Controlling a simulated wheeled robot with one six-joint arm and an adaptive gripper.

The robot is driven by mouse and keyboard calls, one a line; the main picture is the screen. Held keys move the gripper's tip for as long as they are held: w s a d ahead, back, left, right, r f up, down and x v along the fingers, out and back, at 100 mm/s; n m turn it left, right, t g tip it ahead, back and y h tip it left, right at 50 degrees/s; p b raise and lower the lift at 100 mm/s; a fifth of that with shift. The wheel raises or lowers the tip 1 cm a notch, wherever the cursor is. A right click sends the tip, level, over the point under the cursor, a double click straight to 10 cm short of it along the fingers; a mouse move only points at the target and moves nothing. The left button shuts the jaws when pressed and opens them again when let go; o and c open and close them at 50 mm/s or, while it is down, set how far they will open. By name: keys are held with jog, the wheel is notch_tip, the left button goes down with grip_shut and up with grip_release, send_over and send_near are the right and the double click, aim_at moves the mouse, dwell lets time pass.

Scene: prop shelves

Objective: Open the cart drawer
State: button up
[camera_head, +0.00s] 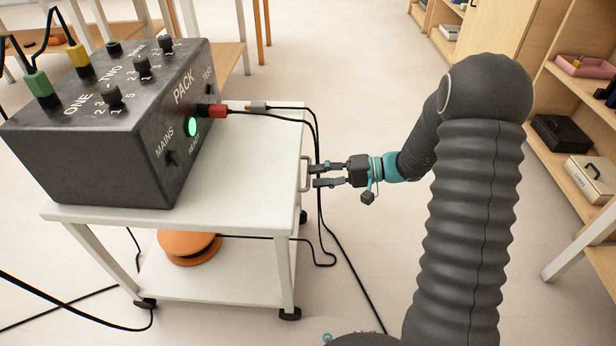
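The white cart (255,150) stands left of my arm with a dark control box on its top. A pale bar handle (304,174) sticks out from the cart's right side, just under the top; I take it as the drawer's handle. The drawer front is hidden from this angle, so I cannot tell how far it is out. My gripper (314,176) points left at the handle. Its two fingers are apart, with a gap between them. The fingertips are at or very near the handle; contact is unclear.
Black cables (317,140) hang down the cart's right side, close by my gripper. The control box (110,125) has a red plug and a green light. An orange reel (188,246) lies on the cart's lower shelf. Wooden shelves (565,110) stand at right, with clear floor between.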

aim_at(308, 176)
jog(key=shift+x, duration=1.6)
grip_shut()
